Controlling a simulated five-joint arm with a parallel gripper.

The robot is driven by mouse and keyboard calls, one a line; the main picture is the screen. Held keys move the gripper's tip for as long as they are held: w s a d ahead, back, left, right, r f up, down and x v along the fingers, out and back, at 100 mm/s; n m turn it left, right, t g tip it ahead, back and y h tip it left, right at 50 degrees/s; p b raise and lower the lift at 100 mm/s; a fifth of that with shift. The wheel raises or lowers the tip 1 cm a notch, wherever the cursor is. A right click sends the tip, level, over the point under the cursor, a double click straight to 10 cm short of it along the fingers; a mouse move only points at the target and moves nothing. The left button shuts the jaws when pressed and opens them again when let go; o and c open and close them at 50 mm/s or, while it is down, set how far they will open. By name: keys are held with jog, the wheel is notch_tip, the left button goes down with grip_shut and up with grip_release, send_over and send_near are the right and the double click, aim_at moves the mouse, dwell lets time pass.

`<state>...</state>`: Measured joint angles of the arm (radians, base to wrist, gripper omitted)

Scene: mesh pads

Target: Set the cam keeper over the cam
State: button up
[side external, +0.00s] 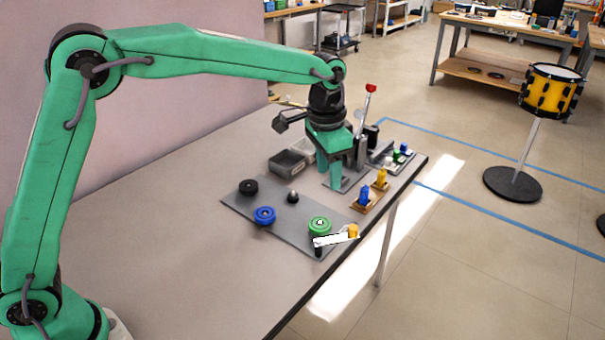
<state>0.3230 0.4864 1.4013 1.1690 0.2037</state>
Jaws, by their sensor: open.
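My gripper (347,180) points down over the far part of the table, behind the grey plate (245,211). Its green fingers are apart, and I see nothing held between them. On the plate are a green round part (319,225), a blue round part (264,215), a black round part (248,187) and a small dark cone (292,197). A white bar (330,240) lies near the green part, with a yellow knob (353,230) at its right end and a black post (318,250) at its left. I cannot tell which parts are the cam and the keeper.
Grey bins (288,163) stand left of my gripper. A red-topped lever (370,88) rises behind it. Blue (364,196) and yellow (381,178) pieces stand on small bases near the table's right edge. The table's left front is clear.

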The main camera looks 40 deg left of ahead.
jog(key=m+g, duration=0.1)
send_over(352, 228)
notch_tip(352, 228, down, 7)
jog(key=shift+w+r, duration=0.1)
jog(key=shift+r, duration=0.05)
jog(key=shift+f, duration=3.9)
grip_shut()
